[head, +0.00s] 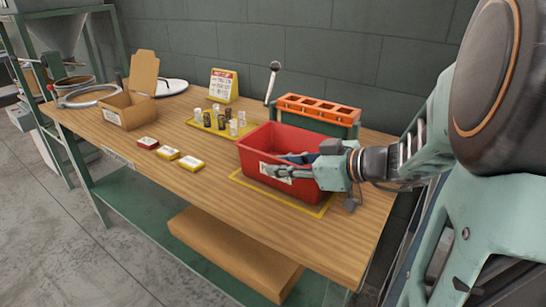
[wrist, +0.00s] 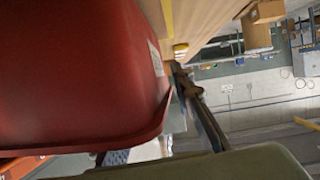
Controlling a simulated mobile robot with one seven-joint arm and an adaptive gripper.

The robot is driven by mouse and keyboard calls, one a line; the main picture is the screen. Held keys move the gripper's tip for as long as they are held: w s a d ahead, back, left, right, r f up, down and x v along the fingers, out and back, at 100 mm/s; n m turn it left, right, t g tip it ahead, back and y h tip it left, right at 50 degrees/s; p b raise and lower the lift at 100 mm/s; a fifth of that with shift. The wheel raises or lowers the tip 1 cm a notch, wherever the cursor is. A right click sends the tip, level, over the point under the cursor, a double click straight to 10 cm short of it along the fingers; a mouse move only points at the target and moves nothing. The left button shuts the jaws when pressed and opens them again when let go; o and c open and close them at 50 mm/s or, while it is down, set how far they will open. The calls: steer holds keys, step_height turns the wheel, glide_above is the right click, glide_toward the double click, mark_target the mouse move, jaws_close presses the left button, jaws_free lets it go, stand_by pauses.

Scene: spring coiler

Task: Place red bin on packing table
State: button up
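The red bin (head: 285,142) stands upright on the wooden packing table (head: 215,195), inside a yellow outline near the table's right end. It has a white label on its near wall. My gripper (head: 285,165) is at the bin's near right corner. One finger lies in front of the near wall, and the other appears to reach over the rim; the fingers look spread apart. In the wrist view the red bin (wrist: 75,75) fills the left side. One dark finger (wrist: 200,110) shows just outside its wall; the other is mostly hidden. Contact with the wall is unclear.
An orange rack (head: 320,108) stands behind the bin. A yellow tray (head: 218,127) of small cylinders is to its left. Red and yellow small boxes (head: 167,153) lie on the front left. An open cardboard box (head: 128,108) stands farther left. The front middle is clear.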

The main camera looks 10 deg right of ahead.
steer(key=v, duration=1.2)
steer(key=shift+p, duration=0.3)
steer(key=shift+w, duration=0.15)
